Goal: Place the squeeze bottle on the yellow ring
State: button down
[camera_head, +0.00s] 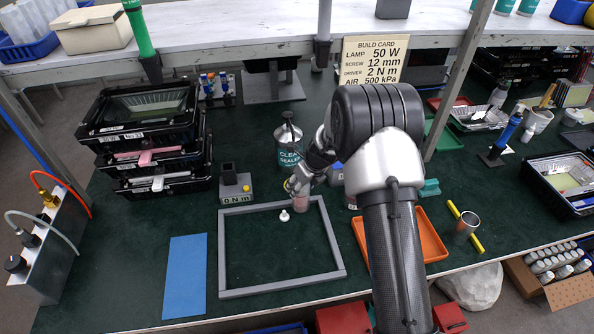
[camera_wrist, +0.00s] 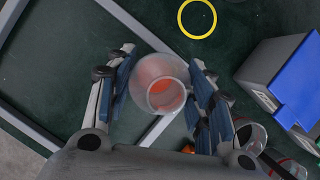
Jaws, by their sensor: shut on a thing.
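My gripper (camera_wrist: 160,88) is shut on the squeeze bottle, with one finger on each side of it. The bottle (camera_wrist: 163,82) looks translucent with reddish-orange contents and is seen nearly end-on in the wrist view. In the head view the pinkish bottle (camera_head: 301,204) shows below my gripper (camera_head: 301,190), near the back bar of the grey frame. Whether its base touches anything cannot be told. The yellow ring (camera_wrist: 197,18) lies flat and empty on the green surface, beyond the bottle in the wrist view.
A labelled canister (camera_head: 289,148) stands behind my gripper. A grey block (camera_head: 235,186) is left, an orange tray (camera_head: 430,238) right. A blue-topped box (camera_wrist: 298,85) is right in the wrist view.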

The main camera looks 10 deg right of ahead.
jog(key=w+f+b, duration=0.3)
jog(key=w+b, duration=0.1)
jog(key=w, duration=0.9)
jog(key=shift+w+f, duration=0.2)
jog(key=shift+w, duration=0.15)
jog(key=shift+f, duration=0.2)
jog(key=c, duration=0.8)
grip_release()
jog(key=shift+o, duration=0.2)
